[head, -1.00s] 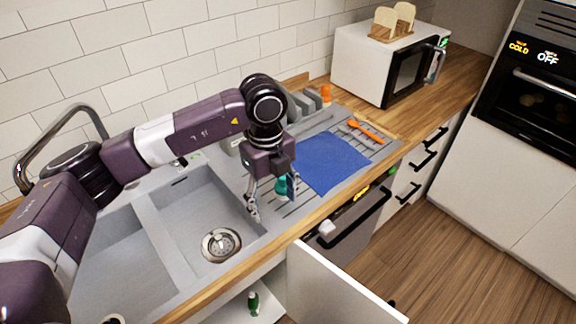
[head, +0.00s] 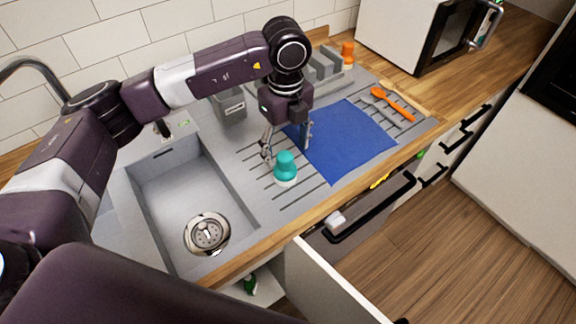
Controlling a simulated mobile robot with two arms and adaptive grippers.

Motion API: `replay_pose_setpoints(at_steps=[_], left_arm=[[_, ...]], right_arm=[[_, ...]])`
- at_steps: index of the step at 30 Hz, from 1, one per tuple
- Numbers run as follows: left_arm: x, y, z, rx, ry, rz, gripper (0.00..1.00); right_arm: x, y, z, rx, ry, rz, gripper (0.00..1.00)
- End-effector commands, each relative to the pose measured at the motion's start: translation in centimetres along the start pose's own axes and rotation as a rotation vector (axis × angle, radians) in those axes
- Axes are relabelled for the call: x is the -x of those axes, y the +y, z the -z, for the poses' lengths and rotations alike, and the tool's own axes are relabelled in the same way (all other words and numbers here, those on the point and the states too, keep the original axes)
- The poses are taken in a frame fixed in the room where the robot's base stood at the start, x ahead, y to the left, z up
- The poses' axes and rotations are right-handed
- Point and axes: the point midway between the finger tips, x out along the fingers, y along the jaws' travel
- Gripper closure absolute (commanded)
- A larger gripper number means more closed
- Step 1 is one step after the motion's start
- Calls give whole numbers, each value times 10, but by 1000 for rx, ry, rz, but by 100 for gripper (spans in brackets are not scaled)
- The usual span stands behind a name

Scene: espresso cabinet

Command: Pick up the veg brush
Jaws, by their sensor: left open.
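The veg brush (head: 286,167) appears to be the teal knob-shaped piece with a pale base, upright on the grey ribbed drainboard (head: 255,190) right of the sink. My left gripper (head: 286,147) points down with its two fingers apart and nothing between them. In the picture it is just above and behind the brush; I cannot tell the exact gap. My right gripper is not in view.
A blue cloth (head: 345,145) lies right of the brush. The sink basin (head: 190,195) is to the left. A grey caddy (head: 230,105) and rack (head: 325,70) stand behind. Orange utensils (head: 392,103) lie farther right. A cabinet door (head: 325,285) stands open below.

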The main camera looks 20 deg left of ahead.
Motion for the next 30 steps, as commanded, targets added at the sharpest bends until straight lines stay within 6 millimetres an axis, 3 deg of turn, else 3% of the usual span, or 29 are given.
replay_pose_setpoints(at_steps=[18,26,30], left_arm=[[-70,5,2,1,1,-2,38],[-77,5,2,-1,0,-1,38],[-76,5,2,0,0,-1,50]], right_arm=[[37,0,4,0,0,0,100],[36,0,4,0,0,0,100],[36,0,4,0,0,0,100]])
